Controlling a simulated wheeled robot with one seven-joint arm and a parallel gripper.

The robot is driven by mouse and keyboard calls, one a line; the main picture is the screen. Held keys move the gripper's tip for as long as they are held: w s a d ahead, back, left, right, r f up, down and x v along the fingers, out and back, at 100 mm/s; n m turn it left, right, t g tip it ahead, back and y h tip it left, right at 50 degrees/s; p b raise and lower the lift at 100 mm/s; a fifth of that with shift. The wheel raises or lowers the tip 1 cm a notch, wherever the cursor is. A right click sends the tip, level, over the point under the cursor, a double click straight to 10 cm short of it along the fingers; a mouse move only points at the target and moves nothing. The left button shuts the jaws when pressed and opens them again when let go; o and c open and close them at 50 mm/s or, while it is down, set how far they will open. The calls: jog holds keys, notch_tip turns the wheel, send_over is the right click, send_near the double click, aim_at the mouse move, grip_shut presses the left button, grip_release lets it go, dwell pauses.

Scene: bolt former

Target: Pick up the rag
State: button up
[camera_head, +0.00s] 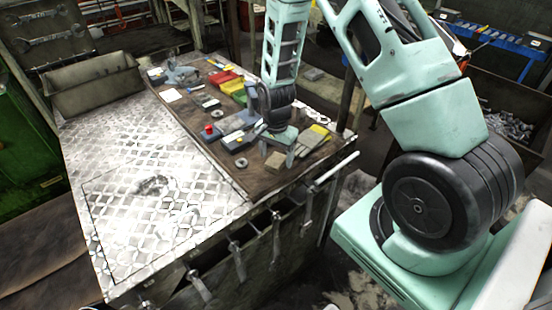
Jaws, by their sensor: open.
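My gripper (277,153) is open, pointing down over the brown wooden strip of the workbench (225,180) near its right end. A small tan, block-like thing (276,162) shows just under and between the fingers. I cannot tell if it is the rag, or if the fingers touch it. A dark, uneven patch (152,186) lies on the bench's metal tread plate, left of my gripper. I cannot tell if it is a crumpled cloth or a stain. No other thing reads clearly as a rag.
Red (223,77) and yellow (232,86) boxes, tools and small parts crowd the wooden strip behind my gripper. A grey metal trough (95,86) stands at the back left. Tools hang along the bench's front edge. Much of the tread plate (120,140) is clear.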

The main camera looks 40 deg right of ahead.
aim_at(275, 159)
jog(key=shift+f, duration=0.95)
jog(key=c, duration=1.1)
jog(key=shift+o, duration=0.2)
jog(key=shift+w+r, duration=0.1)
jog(key=shift+r, duration=0.05)
notch_tip(275, 159, up, 10)
jog(key=b, duration=0.3)
jog(key=o, duration=0.4)
jog(key=c, duration=0.3)
